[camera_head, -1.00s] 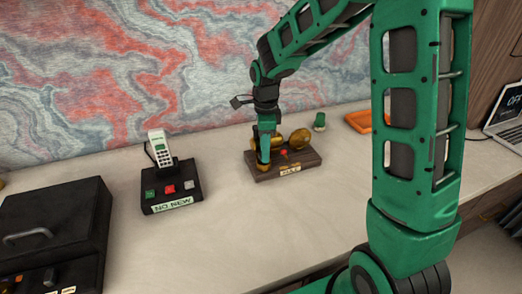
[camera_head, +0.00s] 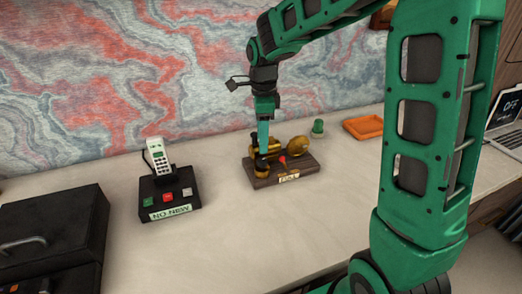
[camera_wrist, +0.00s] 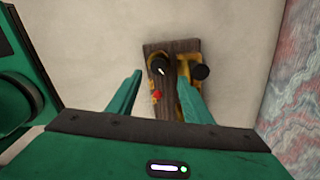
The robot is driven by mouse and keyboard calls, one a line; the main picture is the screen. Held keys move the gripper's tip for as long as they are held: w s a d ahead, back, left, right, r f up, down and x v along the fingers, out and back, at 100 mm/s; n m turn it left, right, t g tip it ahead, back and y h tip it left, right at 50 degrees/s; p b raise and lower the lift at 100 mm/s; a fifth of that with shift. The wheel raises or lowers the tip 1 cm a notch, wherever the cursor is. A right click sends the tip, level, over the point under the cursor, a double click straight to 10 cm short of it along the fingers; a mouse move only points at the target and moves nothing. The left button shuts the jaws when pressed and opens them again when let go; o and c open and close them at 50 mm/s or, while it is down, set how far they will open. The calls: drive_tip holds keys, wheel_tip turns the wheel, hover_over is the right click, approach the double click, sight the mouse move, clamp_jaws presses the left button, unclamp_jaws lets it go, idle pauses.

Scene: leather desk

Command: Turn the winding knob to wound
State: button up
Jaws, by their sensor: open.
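The device is a dark wooden block (camera_head: 300,167) with brass parts, a red piece (camera_head: 282,159) and a front label (camera_head: 289,177) whose small lettering is hard to read. A round black knob (camera_head: 261,164) stands at its left end. In the wrist view, a black knob with a white mark (camera_wrist: 158,65) lies between the fingertips, and another black knob (camera_wrist: 201,72) sits outside the right finger. My gripper (camera_head: 263,145) points down over the device's left end. In the wrist view, its two green fingers (camera_wrist: 160,78) are open and hold nothing. Contact with the knob cannot be told.
A phone on a black base (camera_head: 170,190) stands to the left, with a black box (camera_head: 50,225) further left. A green object (camera_head: 318,126) and an orange tray (camera_head: 363,128) are behind right. A laptop (camera_head: 507,120) stands far right. The desk in front of the device is clear.

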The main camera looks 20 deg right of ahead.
wheel_tip(320, 180, up, 4)
drive_tip(key=shift+f, duration=0.15)
idle(0.5)
drive_tip(key=s+d+r+n, duration=0.2)
drive_tip(key=s+d+n, duration=0.5)
drive_tip(key=s+d, duration=0.75)
drive_tip(key=s+d+f+n, duration=0.1)
drive_tip(key=s+n, duration=0.3)
drive_tip(key=s, duration=0.4)
drive_tip(key=s+f+n, duration=0.2)
drive_tip(key=s+n, duration=0.1)
drive_tip(key=s, duration=0.6)
drive_tip(key=shift+s+d+f+n, duration=0.3)
drive_tip(key=shift+d+n, duration=0.05)
drive_tip(key=shift+n, duration=0.05)
